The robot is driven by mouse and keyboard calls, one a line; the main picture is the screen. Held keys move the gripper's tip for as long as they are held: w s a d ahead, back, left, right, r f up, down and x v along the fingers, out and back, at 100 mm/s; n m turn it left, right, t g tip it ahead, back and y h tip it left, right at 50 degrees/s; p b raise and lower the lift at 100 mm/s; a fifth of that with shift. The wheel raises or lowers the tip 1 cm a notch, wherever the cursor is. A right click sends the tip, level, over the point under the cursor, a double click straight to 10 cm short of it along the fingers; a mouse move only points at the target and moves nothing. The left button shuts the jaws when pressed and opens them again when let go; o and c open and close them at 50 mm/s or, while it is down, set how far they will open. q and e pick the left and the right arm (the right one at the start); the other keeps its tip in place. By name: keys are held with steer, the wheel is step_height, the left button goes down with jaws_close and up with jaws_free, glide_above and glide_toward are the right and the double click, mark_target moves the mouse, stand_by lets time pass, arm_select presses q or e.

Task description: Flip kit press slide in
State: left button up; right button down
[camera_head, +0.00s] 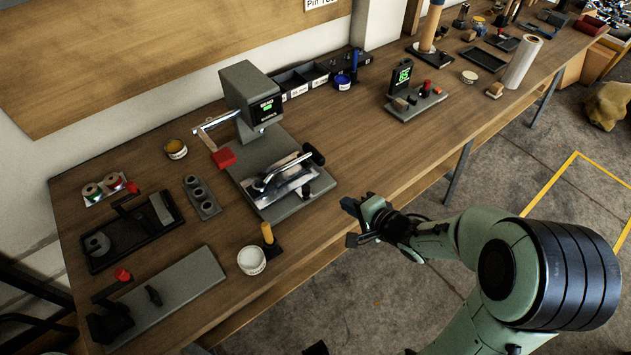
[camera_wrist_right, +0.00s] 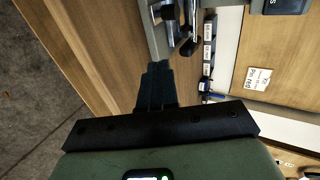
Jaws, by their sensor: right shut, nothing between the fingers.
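The press (camera_head: 252,95) stands on the workbench left of centre, a grey machine with a small lit green display and a lever with a red block (camera_head: 223,158). Its slide (camera_head: 285,183), a shiny metal plate with a black handle (camera_head: 313,154), sits at the front of the grey base (camera_head: 252,155). My right gripper (camera_head: 350,215) is shut and empty near the bench's front edge, to the right of the slide and apart from it. In the right wrist view its fingers (camera_wrist_right: 156,82) point toward the grey base and the handle (camera_wrist_right: 188,46). My left gripper is not in view.
Black and grey fixtures (camera_head: 130,230) fill the bench's left end, with a white round tin (camera_head: 252,260) in front. A row of labelled bins (camera_head: 300,80) stands behind the press. A grey device with a green display (camera_head: 403,76) stands to the right. The bench between is clear.

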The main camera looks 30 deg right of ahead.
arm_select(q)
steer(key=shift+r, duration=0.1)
arm_select(e)
steer(key=shift+w+f+p, duration=0.1)
steer(key=shift+w+p, duration=0.3)
steer(key=shift+p, duration=0.3)
arm_select(q)
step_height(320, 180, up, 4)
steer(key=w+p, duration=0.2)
steer(key=p, duration=0.1)
arm_select(e)
steer(key=shift+x, duration=0.9)
steer(key=b, duration=0.4)
glide_toward(310, 180)
steer(key=f, duration=0.1)
steer(key=w+f, duration=0.1)
steer(key=f, duration=0.1)
steer(key=shift+f, duration=0.25)
steer(key=w, duration=0.3)
steer(key=shift+w+a+r+b, duration=0.1)
steer(key=shift+w+a+b, duration=0.05)
steer(key=shift+w+b, duration=0.2)
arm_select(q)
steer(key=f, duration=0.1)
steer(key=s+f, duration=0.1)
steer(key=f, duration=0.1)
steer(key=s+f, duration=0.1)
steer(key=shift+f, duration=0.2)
arm_select(e)
steer(key=shift+w, duration=0.35)
